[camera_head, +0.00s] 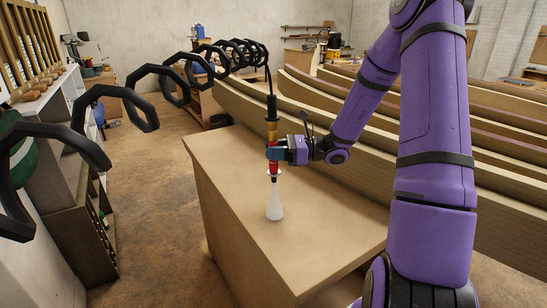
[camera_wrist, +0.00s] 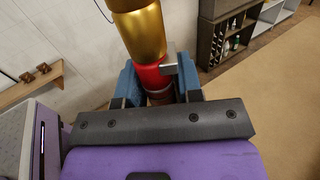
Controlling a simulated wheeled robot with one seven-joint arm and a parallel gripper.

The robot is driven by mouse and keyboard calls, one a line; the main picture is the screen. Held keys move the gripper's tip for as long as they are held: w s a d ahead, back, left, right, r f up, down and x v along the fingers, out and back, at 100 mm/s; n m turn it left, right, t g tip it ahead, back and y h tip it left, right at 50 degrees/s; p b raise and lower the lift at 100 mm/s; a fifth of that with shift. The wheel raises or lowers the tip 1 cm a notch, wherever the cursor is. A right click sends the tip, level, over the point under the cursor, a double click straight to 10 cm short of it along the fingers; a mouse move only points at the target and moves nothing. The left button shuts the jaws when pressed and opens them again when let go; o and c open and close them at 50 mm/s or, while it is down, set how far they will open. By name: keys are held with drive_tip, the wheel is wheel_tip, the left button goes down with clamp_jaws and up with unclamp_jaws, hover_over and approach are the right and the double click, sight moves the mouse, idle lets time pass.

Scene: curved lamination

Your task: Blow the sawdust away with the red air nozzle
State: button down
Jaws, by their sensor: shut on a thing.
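The red air nozzle (camera_head: 273,138) hangs upright over the workbench top (camera_head: 290,250), with a gold fitting and black coiled hose above it. My gripper (camera_head: 273,153) is shut around its red body from the right. In the wrist view, the red nozzle (camera_wrist: 150,76) sits between the blue fingers of my gripper (camera_wrist: 158,85), below its gold part. A pale white cone (camera_head: 275,205) spreads downward from the nozzle tip to the bench top; it looks like an air jet. I cannot make out any distinct sawdust on the brown bench top.
Long curved laminated beams (camera_head: 440,155) lie behind and right of the bench. The coiled black hose (camera_head: 153,90) loops across the upper left. Shelving (camera_head: 80,215) stands along the left wall, with open floor (camera_head: 160,190) between it and the bench.

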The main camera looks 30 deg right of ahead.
sight(274, 136)
drive_tip(key=shift+r, duration=2.2)
